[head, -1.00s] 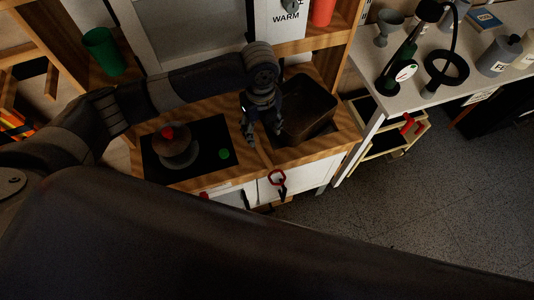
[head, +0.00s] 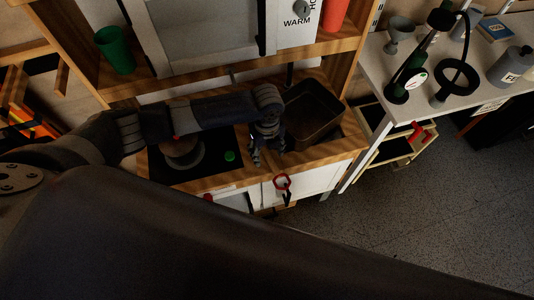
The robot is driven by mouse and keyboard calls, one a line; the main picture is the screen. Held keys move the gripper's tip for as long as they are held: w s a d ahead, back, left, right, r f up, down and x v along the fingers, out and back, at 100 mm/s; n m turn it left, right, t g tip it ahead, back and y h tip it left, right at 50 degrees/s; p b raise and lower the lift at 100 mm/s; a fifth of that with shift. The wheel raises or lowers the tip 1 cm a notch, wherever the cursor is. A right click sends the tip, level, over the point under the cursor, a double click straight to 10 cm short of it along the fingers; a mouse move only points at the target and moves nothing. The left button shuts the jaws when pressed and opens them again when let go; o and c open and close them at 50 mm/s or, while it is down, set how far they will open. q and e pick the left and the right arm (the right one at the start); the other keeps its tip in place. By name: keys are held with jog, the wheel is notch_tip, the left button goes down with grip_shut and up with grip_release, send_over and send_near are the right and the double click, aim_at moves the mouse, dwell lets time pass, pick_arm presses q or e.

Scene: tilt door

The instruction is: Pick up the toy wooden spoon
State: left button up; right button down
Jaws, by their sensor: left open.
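My left gripper (head: 267,152) is open, pointing down over the wooden counter (head: 317,154) of the toy kitchen, between the black stove top and the dark sink basin. I cannot pick out the toy wooden spoon clearly; a thin wooden strip showed under the gripper earlier, and the gripper now covers that spot. Wood on wood makes it hard to tell. My right gripper is not in view.
The sink basin (head: 313,110) is right of the gripper. A pot (head: 184,158) on the stove top (head: 212,166) is partly hidden by my arm. A green cup (head: 115,50) and red cup (head: 332,14) stand on shelves.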

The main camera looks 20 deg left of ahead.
pick_arm(q)
jog(key=c, duration=1.2)
jog(key=shift+o, duration=0.2)
